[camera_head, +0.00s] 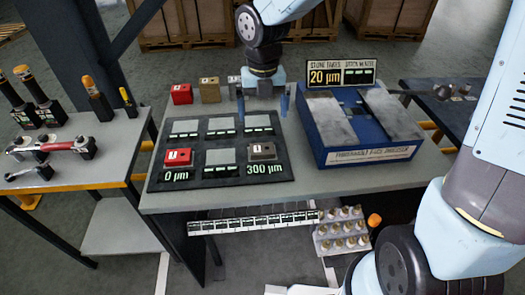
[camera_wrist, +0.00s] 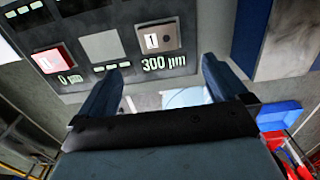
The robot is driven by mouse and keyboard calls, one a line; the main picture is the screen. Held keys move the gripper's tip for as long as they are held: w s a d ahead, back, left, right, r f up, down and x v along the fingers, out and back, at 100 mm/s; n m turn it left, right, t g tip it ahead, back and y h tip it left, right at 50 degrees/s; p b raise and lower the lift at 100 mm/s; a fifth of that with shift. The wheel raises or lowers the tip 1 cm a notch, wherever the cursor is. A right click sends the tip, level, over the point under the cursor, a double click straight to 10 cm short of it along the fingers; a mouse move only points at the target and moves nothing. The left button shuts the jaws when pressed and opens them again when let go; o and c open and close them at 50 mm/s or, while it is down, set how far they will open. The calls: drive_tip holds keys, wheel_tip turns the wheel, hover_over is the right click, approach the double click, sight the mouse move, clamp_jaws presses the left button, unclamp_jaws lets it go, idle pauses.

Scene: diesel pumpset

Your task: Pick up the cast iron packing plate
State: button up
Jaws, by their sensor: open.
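My gripper (camera_head: 263,104) is open and empty, pointing down above the back right of the black board on the workbench. Its two fingers also show in the wrist view (camera_wrist: 160,82). A brownish-grey block marked 1 (camera_head: 262,151) sits on the board by the 300 µm label; in the wrist view it (camera_wrist: 160,38) lies beyond the fingertips, apart from them. A red block marked 1 (camera_head: 178,157) sits by the 0 µm label. Behind the board stand a red block (camera_head: 182,93), a tan block (camera_head: 210,89) and a grey block (camera_head: 234,86), partly hidden. I cannot tell which is the cast iron packing plate.
The black board (camera_head: 240,182) has several grey pads. A blue machine (camera_head: 378,155) with a 20 µm sign (camera_head: 343,74) stands to its right. A left table (camera_head: 105,162) holds tools. A rack (camera_head: 342,233) of small pieces hangs below the bench front.

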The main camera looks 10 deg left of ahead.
hover_over(262, 148)
wheel_tip(262, 148, down, 7)
drive_tip(key=shift+d+f, duration=0.1)
drive_tip(key=shift+d, duration=0.05)
drive_tip(key=shift+f, duration=2.7)
drive_tip(key=c, duration=1.4)
drive_tip(key=shift+r, duration=0.1)
drive_tip(key=shift+r, duration=0.3)
wheel_tip(262, 148, up, 2)
drive_tip(key=shift+r, duration=0.1)
drive_tip(key=s+d+r, duration=0.8)
drive_tip(key=s+r, duration=0.2)
drive_tip(key=s, duration=0.1)
drive_tip(key=shift+s, duration=0.2)
